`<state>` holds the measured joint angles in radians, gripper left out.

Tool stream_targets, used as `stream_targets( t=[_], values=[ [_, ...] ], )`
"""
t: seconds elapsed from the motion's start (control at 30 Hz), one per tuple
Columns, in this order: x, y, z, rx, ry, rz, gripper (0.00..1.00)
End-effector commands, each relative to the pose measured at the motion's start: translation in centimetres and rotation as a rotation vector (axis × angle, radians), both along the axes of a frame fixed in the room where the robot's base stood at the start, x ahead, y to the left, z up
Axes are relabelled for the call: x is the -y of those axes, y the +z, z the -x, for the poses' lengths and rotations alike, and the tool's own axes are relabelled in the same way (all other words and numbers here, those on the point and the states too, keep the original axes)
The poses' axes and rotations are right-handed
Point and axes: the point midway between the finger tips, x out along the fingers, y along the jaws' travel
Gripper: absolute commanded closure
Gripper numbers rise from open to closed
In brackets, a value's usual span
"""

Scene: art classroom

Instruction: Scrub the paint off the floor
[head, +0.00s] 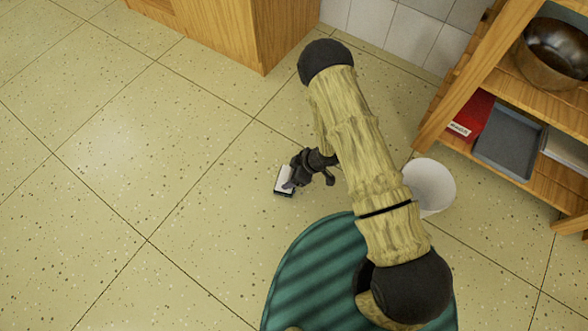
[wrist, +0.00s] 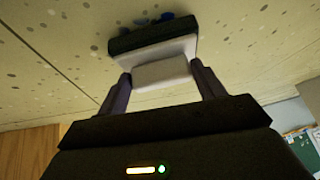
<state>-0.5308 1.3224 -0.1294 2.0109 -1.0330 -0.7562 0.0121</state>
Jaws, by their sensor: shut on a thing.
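My gripper (head: 292,178) is shut on a small scrubber (head: 282,183), a white block with a dark edge or pad. In the wrist view my gripper's fingers (wrist: 160,78) press on both sides of the scrubber's white part (wrist: 160,50). Its dark pad (wrist: 150,37) faces the speckled floor (wrist: 50,60), at or very near it; I cannot tell if they touch. Small blue paint marks (wrist: 166,17) show on the floor just past the pad's edge. In the head view no paint can be made out on the floor (head: 120,150).
A white bucket (head: 436,190) stands right of my arm. A wooden shelf (head: 455,95) at the right holds a metal bowl (head: 553,55), a red item (head: 474,112) and a grey tray (head: 510,145). A wooden cabinet (head: 235,30) stands at the back. The floor to the left is clear.

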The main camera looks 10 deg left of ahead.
Motion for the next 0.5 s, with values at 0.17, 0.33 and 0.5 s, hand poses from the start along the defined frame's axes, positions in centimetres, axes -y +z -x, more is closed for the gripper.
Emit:
stream_targets(
  t=[0.17, 0.33, 0.5],
  values=[
    [0.0, 0.0, 0.0, 0.0, 0.0, 0.0, 0.59],
    [-0.2, 0.0, 0.4, -0.001, -0.001, 0.0, 0.59],
    [-0.6, 0.0, 1.6, -0.002, 0.001, 0.0, 0.59]
  ],
)
